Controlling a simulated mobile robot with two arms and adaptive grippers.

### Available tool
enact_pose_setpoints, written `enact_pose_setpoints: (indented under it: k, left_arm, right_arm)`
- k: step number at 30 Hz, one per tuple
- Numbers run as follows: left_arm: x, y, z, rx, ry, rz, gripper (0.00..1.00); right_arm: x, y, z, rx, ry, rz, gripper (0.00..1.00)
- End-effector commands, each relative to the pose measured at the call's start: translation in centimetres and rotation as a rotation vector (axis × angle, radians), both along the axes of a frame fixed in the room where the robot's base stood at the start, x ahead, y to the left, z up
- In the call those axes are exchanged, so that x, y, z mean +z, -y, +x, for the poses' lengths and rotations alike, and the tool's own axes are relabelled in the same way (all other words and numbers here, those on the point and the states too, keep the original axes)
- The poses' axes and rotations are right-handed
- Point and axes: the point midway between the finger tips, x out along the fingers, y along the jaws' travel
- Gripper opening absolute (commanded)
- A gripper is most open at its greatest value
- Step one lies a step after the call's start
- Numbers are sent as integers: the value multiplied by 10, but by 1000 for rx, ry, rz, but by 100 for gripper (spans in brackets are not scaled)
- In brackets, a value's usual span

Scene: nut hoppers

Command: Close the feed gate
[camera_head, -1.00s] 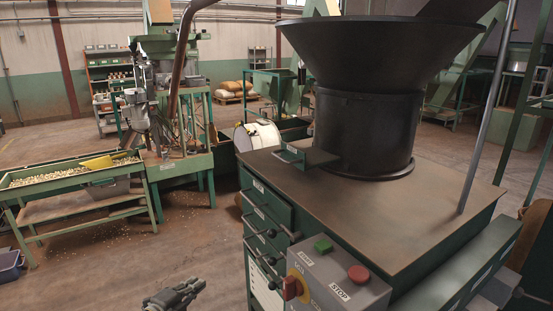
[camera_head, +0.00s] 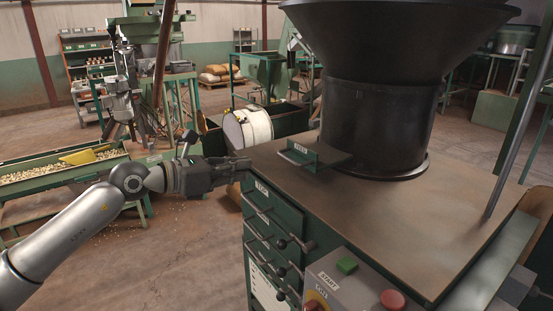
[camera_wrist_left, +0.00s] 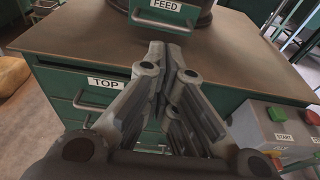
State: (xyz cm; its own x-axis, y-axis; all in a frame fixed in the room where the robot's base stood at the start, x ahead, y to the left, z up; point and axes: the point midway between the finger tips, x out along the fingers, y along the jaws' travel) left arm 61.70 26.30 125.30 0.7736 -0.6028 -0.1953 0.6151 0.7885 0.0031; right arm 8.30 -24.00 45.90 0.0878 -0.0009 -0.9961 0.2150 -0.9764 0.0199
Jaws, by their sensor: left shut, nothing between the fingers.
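The feed gate (camera_head: 312,157) is a dark flat plate with a green front and a bar handle. It sticks out from the base of the black hopper (camera_head: 368,130), over the brown machine top. In the left wrist view the gate (camera_wrist_left: 164,14) shows its green front, handle and FEED label at the top of the picture. My left gripper (camera_head: 245,163) is shut and empty at the near left edge of the machine top, left of the gate and apart from it. In the left wrist view its fingertips (camera_wrist_left: 166,46) point toward the gate. My right gripper is out of view.
Green drawers (camera_head: 271,230) with protruding handles line the machine's front; one is labelled TOP. A control box (camera_head: 350,286) with green and red buttons stands at the near corner. A thin metal post (camera_head: 510,165) rises at right. The machine top's middle is clear.

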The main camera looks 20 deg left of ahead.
Motion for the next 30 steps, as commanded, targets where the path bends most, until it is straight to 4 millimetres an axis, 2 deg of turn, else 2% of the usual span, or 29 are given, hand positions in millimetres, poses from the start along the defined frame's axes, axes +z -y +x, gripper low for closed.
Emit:
enact_pose_setpoints:
  k: [1,3,16,21,30]
  left_arm:
    - [4,7,7,-2,0,-5,0]
    - [2,14,17,-1,0,-5,0]
    - [-14,55,70,0,-2,-5,0]
    - [-19,61,78,1,-2,-2,0]
    - [-20,62,80,0,-1,-2,0]
  right_arm:
    - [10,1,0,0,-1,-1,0]
    - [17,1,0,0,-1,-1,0]
    - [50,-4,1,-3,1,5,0]
    - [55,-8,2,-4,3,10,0]
    - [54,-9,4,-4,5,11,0]
